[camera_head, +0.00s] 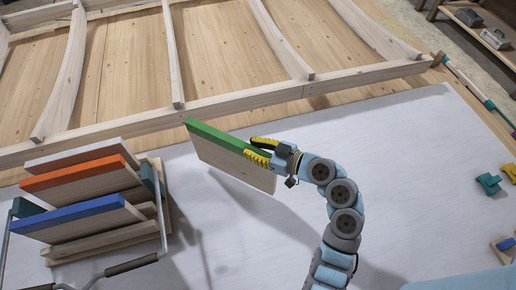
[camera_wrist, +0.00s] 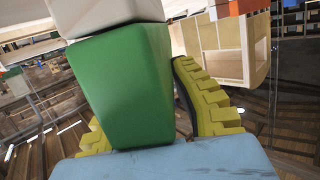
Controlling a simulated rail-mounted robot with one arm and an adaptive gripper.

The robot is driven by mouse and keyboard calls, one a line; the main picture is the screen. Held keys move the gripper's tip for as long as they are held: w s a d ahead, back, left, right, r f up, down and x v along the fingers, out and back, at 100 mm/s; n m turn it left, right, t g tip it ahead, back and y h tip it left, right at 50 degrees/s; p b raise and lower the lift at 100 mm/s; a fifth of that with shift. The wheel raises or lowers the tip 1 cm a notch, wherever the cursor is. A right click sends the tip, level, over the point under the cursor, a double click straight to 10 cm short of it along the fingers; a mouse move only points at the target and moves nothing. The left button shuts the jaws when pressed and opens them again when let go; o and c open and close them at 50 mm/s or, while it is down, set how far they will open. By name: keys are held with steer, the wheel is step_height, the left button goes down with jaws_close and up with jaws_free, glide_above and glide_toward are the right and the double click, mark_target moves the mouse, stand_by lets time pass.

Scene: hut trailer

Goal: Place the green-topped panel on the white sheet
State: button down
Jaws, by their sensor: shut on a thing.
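The green-topped panel (camera_head: 228,157) is a wooden board with a green top edge, tilted in the head view and held over the white sheet. My gripper (camera_head: 262,150), with yellow ribbed fingers, is shut on the panel at its right end. In the wrist view the panel's green face (camera_wrist: 122,85) fills the space between the yellow fingers (camera_wrist: 205,100). The white sheet (camera_head: 350,150) lies flat on the table. I cannot tell whether the panel's lower edge touches the sheet.
A rack (camera_head: 165,200) at left holds panels with white (camera_head: 75,158), orange (camera_head: 75,178) and blue (camera_head: 75,217) tops. A wooden frame (camera_head: 210,107) lies along the back. Small teal clamps (camera_head: 488,184) lie at right. The sheet's middle is clear.

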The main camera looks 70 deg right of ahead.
steer(key=shift+w+d+f, duration=0.2)
steer(key=shift+w, duration=0.05)
steer(key=shift+w+d+f, duration=0.15)
steer(key=shift+f, duration=1.7)
steer(key=c, duration=1)
jaws_free()
steer(key=shift+f, duration=0.1)
steer(key=shift+c, duration=0.2)
steer(key=v, duration=1.2)
